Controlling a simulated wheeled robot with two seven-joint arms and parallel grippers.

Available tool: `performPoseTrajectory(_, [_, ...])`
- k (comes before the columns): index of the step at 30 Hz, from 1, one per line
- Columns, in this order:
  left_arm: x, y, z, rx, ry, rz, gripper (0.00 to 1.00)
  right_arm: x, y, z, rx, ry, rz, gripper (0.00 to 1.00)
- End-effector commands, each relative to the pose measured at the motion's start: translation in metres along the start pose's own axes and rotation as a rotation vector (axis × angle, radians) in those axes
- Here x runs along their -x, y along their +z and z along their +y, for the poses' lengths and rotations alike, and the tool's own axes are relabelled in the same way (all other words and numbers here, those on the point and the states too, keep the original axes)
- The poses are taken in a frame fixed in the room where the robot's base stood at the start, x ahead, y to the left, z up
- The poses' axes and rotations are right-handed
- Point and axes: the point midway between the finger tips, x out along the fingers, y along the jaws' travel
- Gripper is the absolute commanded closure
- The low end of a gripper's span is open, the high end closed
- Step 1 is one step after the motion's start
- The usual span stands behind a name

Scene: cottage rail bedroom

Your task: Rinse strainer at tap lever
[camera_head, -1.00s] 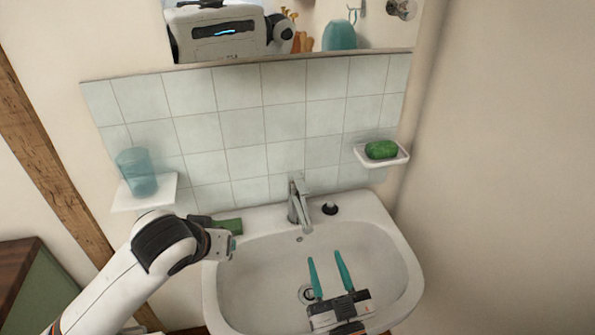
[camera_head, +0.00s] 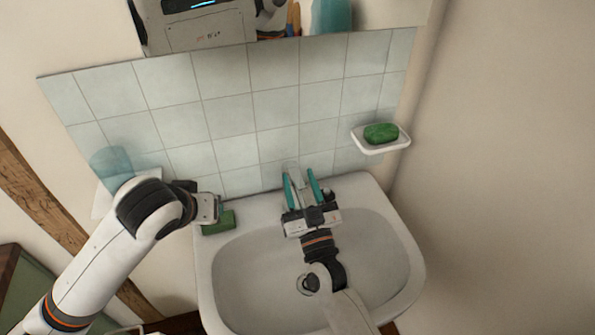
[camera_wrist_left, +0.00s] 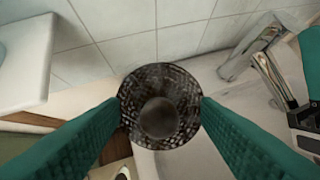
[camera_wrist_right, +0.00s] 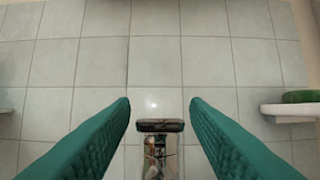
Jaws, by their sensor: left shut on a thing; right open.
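The strainer (camera_wrist_left: 160,105), a dark round mesh cup, is gripped between the green fingers of my left gripper (camera_head: 210,209) and faces the left wrist camera. In the head view my left gripper is over the basin's back left corner and the strainer is hidden. My right gripper (camera_head: 298,174) is open, with its two fingers pointing at the tiled wall on either side of the tap (camera_head: 293,176). In the right wrist view the tap lever (camera_wrist_right: 160,126) lies between and below the fingertips; I cannot tell whether they touch it.
The white washbasin (camera_head: 232,272) has an empty bowl with a drain. A soap dish (camera_head: 381,148) with green soap (camera_head: 381,132) and a blue tumbler (camera_head: 110,165) are on the wall.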

Motion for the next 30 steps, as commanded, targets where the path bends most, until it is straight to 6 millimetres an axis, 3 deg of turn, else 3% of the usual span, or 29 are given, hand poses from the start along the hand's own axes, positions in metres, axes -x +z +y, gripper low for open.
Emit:
performPoseTrajectory(6, [0.003,0.002,0.0,0.0,0.0,0.0,0.66,-0.018,0.0,0.0,0.0,0.0,0.001,0.58])
performPoseTrajectory(15, [0.003,0.002,0.0,0.0,0.0,0.0,0.66,-0.02,0.0,0.0,0.0,0.0,0.001,0.58])
performPoseTrajectory(23, [0.003,0.002,0.0,0.0,0.0,0.0,0.66,-0.02,0.0,0.0,0.0,0.0,0.001,1.0])
performPoseTrajectory(30, [0.005,0.004,0.0,0.0,0.0,-0.001,0.66,-0.02,0.001,0.0,0.0,0.0,0.005,1.0])
